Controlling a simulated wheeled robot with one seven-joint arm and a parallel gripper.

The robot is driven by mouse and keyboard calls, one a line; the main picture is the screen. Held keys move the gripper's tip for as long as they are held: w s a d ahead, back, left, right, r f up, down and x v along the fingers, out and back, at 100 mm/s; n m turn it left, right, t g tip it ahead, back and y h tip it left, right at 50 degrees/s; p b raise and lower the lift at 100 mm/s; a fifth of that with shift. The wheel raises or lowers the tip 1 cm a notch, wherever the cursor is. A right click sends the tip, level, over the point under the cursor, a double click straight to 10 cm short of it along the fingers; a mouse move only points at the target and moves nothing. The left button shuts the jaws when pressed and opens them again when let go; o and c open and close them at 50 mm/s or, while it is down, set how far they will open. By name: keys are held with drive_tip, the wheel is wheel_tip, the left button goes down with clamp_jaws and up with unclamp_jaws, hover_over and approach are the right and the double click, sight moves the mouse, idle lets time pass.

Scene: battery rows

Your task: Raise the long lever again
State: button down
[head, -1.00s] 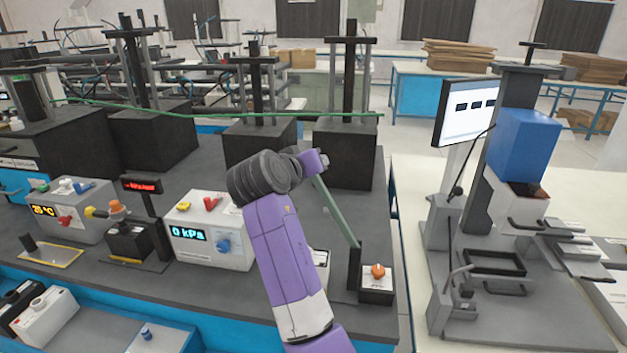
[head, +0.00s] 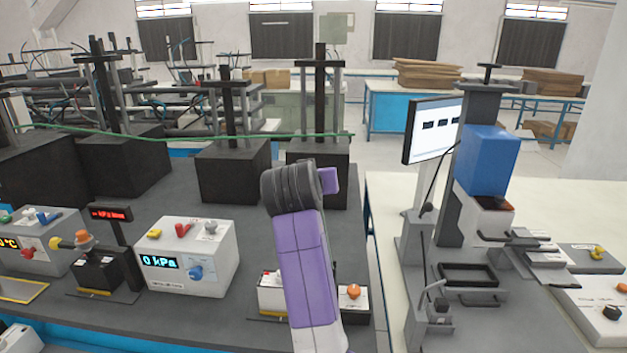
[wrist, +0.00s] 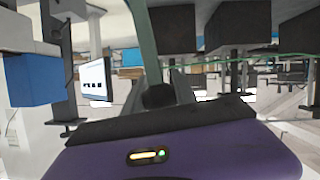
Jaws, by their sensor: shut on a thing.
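The long lever (wrist: 145,45) is a grey-green bar in the wrist view, running from the top edge down between my fingers. My gripper (wrist: 160,88) is shut on it, with a dark rounded part showing between the grey fingers. In the head view my purple arm hides the lever and the fingertips. A white-topped box with an orange knob (head: 353,291) stands just right of my arm, where the lever's foot showed before. How steeply the lever stands now cannot be told.
A white pressure box (head: 187,258) reading 0 kPa stands left of my arm. Black blocks with posts (head: 318,175) stand behind. A press with a blue block (head: 487,160) and a monitor (head: 432,130) stand on the bench at right. Dark tabletop lies bare between arm and blocks.

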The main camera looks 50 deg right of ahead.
drive_tip(key=shift+s+d+f, duration=0.1)
drive_tip(key=shift+s+d, duration=0.1)
drive_tip(key=shift+s, duration=0.05)
drive_tip(key=c, duration=1)
unclamp_jaws()
drive_tip(key=shift+a, duration=0.15)
drive_tip(key=b+v, duration=0.1)
drive_tip(key=v, duration=0.6)
drive_tip(key=shift+s+a+r, duration=0.2)
drive_tip(key=shift+a, duration=0.05)
drive_tip(key=shift+r, duration=0.1)
